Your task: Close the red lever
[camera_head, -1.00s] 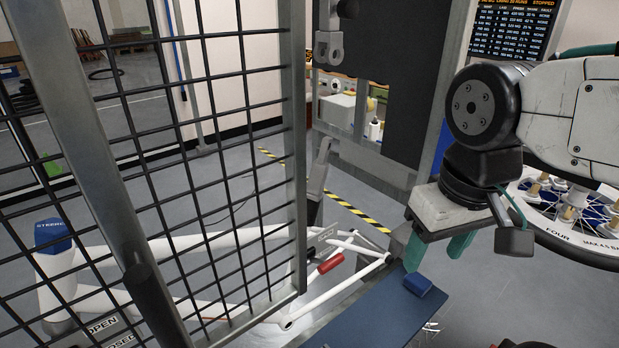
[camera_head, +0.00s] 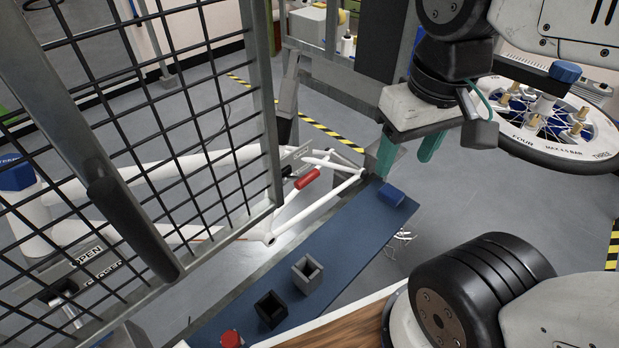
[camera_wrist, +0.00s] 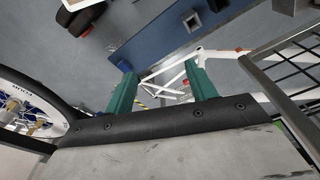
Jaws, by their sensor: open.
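The red lever (camera_head: 307,178) shows in the head view at the end of a white bicycle frame (camera_head: 335,192), beside a dark clamp, just right of the mesh gate's edge. It slants up to the right. My gripper (camera_head: 404,160) is to the right of the lever, apart from it, with its two teal fingers spread and nothing between them. In the wrist view the open fingers (camera_wrist: 158,80) point towards the white frame and blue bench. Small red spots show there, but I cannot tell which is the lever.
A wire mesh gate (camera_head: 262,110) stands at the left, close to the lever. A blue bench (camera_head: 345,240) holds a blue block (camera_head: 391,195), a grey cup (camera_head: 307,274), a black cup (camera_head: 270,309) and a red knob (camera_head: 231,339). A wheel (camera_head: 560,125) is at the right.

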